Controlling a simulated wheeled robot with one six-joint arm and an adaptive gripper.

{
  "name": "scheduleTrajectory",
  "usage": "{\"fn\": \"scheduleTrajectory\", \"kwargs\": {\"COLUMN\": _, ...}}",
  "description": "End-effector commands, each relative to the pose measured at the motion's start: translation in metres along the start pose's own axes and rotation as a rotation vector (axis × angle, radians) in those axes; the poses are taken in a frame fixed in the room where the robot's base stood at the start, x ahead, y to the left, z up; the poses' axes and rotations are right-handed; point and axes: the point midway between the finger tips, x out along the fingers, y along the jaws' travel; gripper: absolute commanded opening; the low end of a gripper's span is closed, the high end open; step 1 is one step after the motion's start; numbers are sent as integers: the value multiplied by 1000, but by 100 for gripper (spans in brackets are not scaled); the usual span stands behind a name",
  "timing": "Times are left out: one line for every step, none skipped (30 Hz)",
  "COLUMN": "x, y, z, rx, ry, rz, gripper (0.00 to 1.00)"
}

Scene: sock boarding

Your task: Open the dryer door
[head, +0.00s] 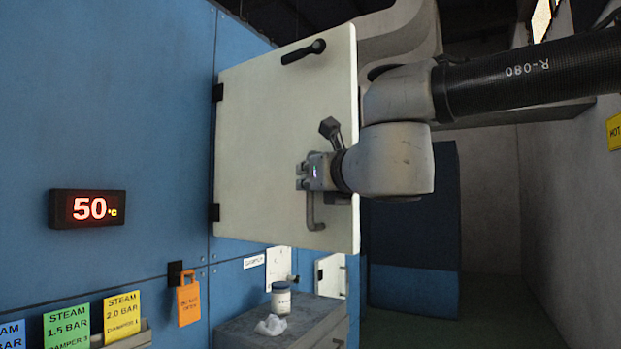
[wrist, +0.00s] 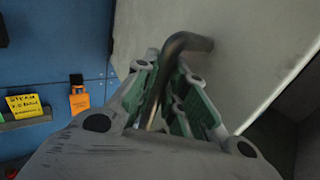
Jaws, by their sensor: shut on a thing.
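The dryer door (head: 260,150) is a cream panel hinged on its left side to the blue dryer wall (head: 150,130). It stands swung out from the wall, its free right edge toward me. Its grey bar handle (head: 316,218) is near the right edge. My gripper (head: 302,172) is at the door face, shut on this handle. In the wrist view the bent handle (wrist: 187,42) passes between the green-padded fingers (wrist: 170,85), with the door face (wrist: 240,35) behind. The fingers hide part of the handle, and the dryer opening is hidden.
A black lever (head: 303,51) sits high on the door. Below the door, a grey cabinet (head: 255,330) carries a white jar (head: 281,299) and a crumpled white cloth (head: 270,325). An orange tag (head: 188,303) hangs on the wall. Floor on the right is clear.

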Motion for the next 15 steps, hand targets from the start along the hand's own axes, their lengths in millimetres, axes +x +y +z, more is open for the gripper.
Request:
{"fn": "scheduleTrajectory", "kwargs": {"x": 0, "y": 0, "z": 2, "rx": -3, "ry": -4, "rz": 0, "gripper": 0}}
{"fn": "scheduleTrajectory", "kwargs": {"x": 0, "y": 0, "z": 2, "rx": -3, "ry": -4, "rz": 0, "gripper": 0}}
{"fn": "scheduleTrajectory", "kwargs": {"x": 0, "y": 0, "z": 2, "rx": -3, "ry": -4, "rz": 0, "gripper": 0}}
{"fn": "scheduleTrajectory", "kwargs": {"x": 0, "y": 0, "z": 2, "rx": -3, "ry": -4, "rz": 0, "gripper": 0}}
{"fn": "scheduleTrajectory", "kwargs": {"x": 0, "y": 0, "z": 2, "rx": -3, "ry": -4, "rz": 0, "gripper": 0}}
{"fn": "scheduleTrajectory", "kwargs": {"x": 0, "y": 0, "z": 2, "rx": -3, "ry": -3, "rz": 0, "gripper": 17}}
{"fn": "scheduleTrajectory", "kwargs": {"x": 0, "y": 0, "z": 2, "rx": -2, "ry": -3, "rz": 0, "gripper": 22}}
{"fn": "scheduleTrajectory", "kwargs": {"x": 0, "y": 0, "z": 2, "rx": -2, "ry": -3, "rz": 0, "gripper": 28}}
{"fn": "scheduleTrajectory", "kwargs": {"x": 0, "y": 0, "z": 1, "rx": -2, "ry": -2, "rz": 0, "gripper": 35}}
{"fn": "scheduleTrajectory", "kwargs": {"x": 0, "y": 0, "z": 1, "rx": -2, "ry": -2, "rz": 0, "gripper": 35}}
{"fn": "scheduleTrajectory", "kwargs": {"x": 0, "y": 0, "z": 1, "rx": -2, "ry": -2, "rz": 0, "gripper": 35}}
{"fn": "scheduleTrajectory", "kwargs": {"x": 0, "y": 0, "z": 1, "rx": -2, "ry": -2, "rz": 0, "gripper": 35}}
{"fn": "scheduleTrajectory", "kwargs": {"x": 0, "y": 0, "z": 1, "rx": -1, "ry": -1, "rz": 0, "gripper": 35}}
{"fn": "scheduleTrajectory", "kwargs": {"x": 0, "y": 0, "z": 0, "rx": -1, "ry": -1, "rz": 0, "gripper": 35}}
{"fn": "scheduleTrajectory", "kwargs": {"x": 0, "y": 0, "z": 0, "rx": -1, "ry": -1, "rz": 0, "gripper": 35}}
